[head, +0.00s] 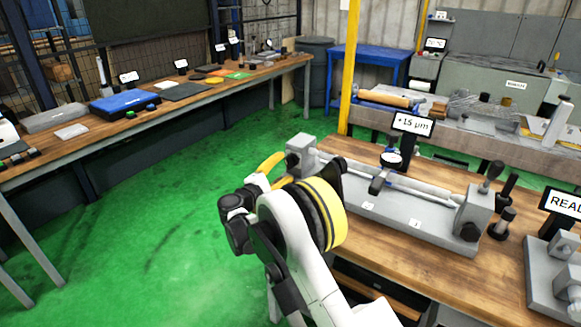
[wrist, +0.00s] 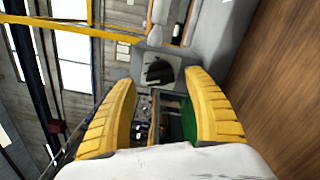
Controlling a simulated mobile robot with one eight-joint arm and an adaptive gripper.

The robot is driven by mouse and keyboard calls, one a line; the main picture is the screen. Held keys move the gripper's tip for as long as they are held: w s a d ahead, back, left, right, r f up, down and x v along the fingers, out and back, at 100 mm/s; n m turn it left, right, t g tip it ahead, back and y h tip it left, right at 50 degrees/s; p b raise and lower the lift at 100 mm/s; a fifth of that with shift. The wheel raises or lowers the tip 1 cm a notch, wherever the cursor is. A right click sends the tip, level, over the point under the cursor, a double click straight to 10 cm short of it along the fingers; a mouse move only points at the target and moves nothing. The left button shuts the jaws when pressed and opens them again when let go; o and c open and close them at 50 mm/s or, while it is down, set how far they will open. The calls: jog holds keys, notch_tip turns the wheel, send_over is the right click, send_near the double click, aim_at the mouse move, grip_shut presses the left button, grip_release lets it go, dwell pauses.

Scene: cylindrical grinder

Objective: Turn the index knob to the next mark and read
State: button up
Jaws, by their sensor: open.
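The grey headstock block (head: 302,152) stands at the left end of a bench fixture, with a dark knob (head: 291,160) on its left side. In the wrist view, a dark knob (wrist: 159,72) shows on a grey block's face, just ahead of my fingertips. My gripper (head: 277,170) is beside the headstock's left end, partly hidden by my wrist. In the wrist view my gripper (wrist: 163,80) has its yellow fingers apart, with nothing held. Contact with the knob cannot be told. A display (head: 413,125) reads "+1.5 µm" behind a dial gauge (head: 391,159). Index marks are not legible.
The grey fixture base (head: 400,215) fills much of the wooden bench (head: 400,267). A tailstock (head: 474,218) and small dark knobbed parts stand at its right. A cut-off sign (head: 562,203) shows "READ". The green floor left of the bench is clear.

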aim_at(288, 164)
jog(key=b+x, duration=0.1)
jog(key=x, duration=0.3)
jog(key=shift+w+d, duration=0.1)
jog(key=c, duration=1.2)
